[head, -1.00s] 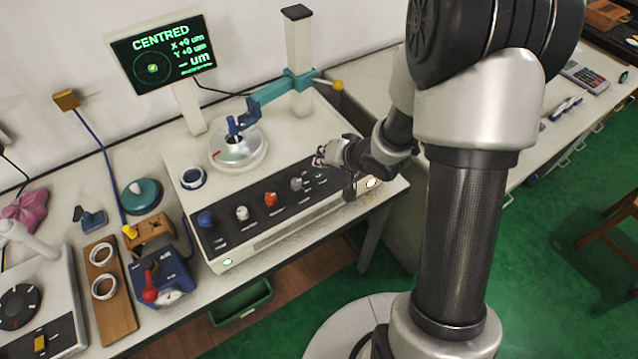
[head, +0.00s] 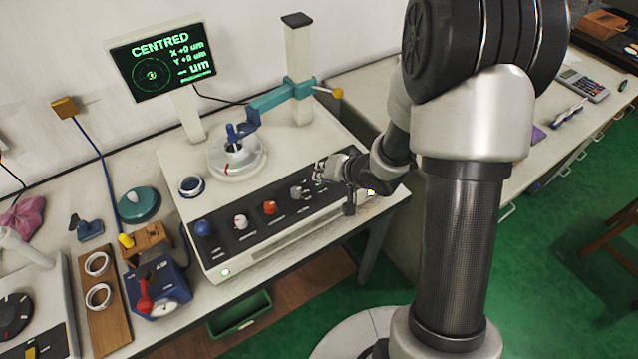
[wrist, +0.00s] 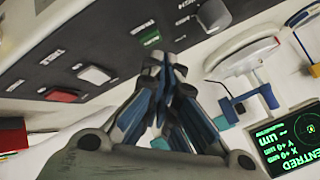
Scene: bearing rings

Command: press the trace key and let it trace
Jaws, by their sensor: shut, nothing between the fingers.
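The gauge's front panel (head: 250,247) carries a row of keys: blue (head: 203,228), white (head: 240,222), red (head: 270,208) and grey (head: 296,192). A small green marking (head: 319,184) lies at the right end; it also shows in the wrist view (wrist: 149,37). The labels are too small to read, so I cannot tell which is the trace key. My gripper (head: 319,172) is shut and empty, low over the panel's right end; its fingertips (wrist: 165,62) appear close to the green marking. Contact cannot be told. The screen (head: 162,62) reads CENTRED, X +0, Y +0, with a dash before um.
A ring sits on the round table (head: 237,165) under the blue probe on the teal arm (head: 270,100). Another ring (head: 191,186) lies on the gauge's top. A wooden board with rings (head: 103,325) and a blue device (head: 160,285) stand to the left.

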